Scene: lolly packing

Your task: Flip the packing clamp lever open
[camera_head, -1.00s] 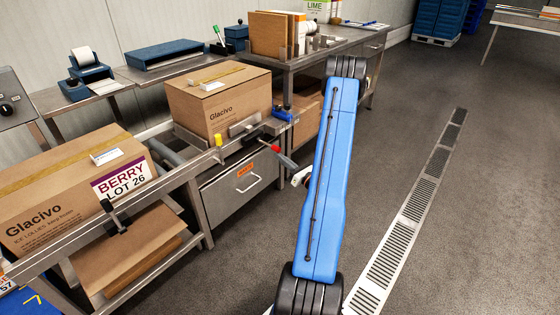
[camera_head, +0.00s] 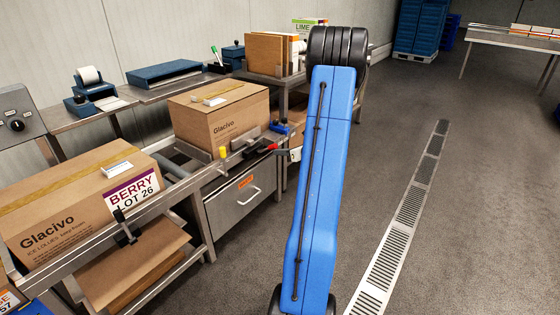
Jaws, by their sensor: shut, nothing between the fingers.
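The clamp (camera_head: 245,139) sits on the rail in front of the farther Glacivo carton (camera_head: 226,121). Its lever has a red tip (camera_head: 272,147) that points right, out from the rail. My gripper (camera_head: 284,152) is small and dark here, right beside the red tip. Its fingers are shut with nothing held. I cannot tell whether they touch the lever. My blue arm link hides part of the wrist and the area to its right.
A steel drawer (camera_head: 232,200) is below. The nearer BERRY carton (camera_head: 75,205) stands at left. The floor (camera_head: 470,220) at right is clear.

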